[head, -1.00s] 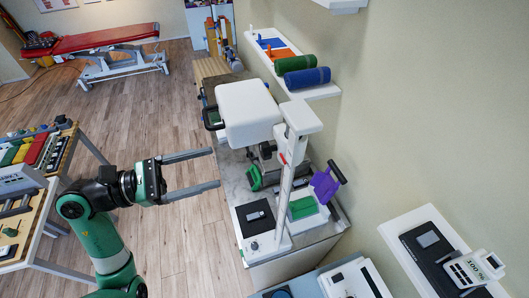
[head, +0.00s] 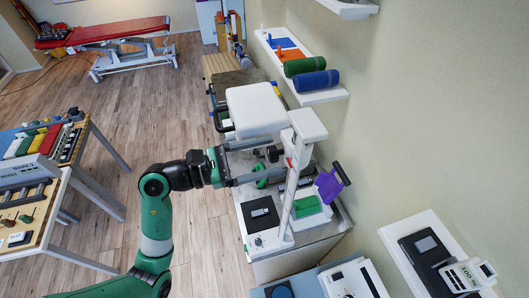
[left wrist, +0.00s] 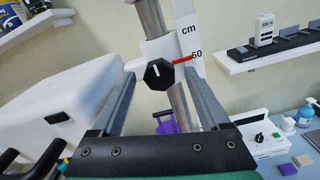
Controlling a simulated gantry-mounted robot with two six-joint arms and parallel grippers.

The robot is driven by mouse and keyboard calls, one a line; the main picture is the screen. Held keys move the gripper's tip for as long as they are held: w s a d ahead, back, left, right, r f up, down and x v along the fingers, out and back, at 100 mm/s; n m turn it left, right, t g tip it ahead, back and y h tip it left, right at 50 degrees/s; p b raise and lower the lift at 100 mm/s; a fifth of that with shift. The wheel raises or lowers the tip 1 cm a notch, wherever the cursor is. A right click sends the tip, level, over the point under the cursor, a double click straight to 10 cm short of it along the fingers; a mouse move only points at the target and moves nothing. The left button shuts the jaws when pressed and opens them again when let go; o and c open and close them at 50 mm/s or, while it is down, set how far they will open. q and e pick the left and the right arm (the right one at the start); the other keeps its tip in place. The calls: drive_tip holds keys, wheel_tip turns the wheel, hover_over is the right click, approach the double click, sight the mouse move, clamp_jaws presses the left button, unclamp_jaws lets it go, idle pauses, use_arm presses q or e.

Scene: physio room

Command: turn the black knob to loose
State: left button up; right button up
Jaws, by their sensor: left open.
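The black knob (left wrist: 159,73) is six-sided with a white mark pointing up. It sits on the front of a grey post (left wrist: 176,98) with a red pointer near "60" on a cm scale (left wrist: 190,45). In the head view the black knob (head: 272,153) is small beside the white column (head: 290,190). My left gripper (left wrist: 160,78) is open and empty, one finger on each side of the knob, with gaps between. In the head view my left gripper (head: 275,156) reaches to the column from the left. My right gripper is not in view.
A white padded block (head: 255,108) stands close beside my left fingers. A purple object (head: 328,186) and a black pad (head: 260,213) are near the column. A wall shelf (head: 305,92) holds rolled mats. Open floor lies to the left.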

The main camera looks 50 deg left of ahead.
use_arm(q)
clamp_jaws()
idle(0.3)
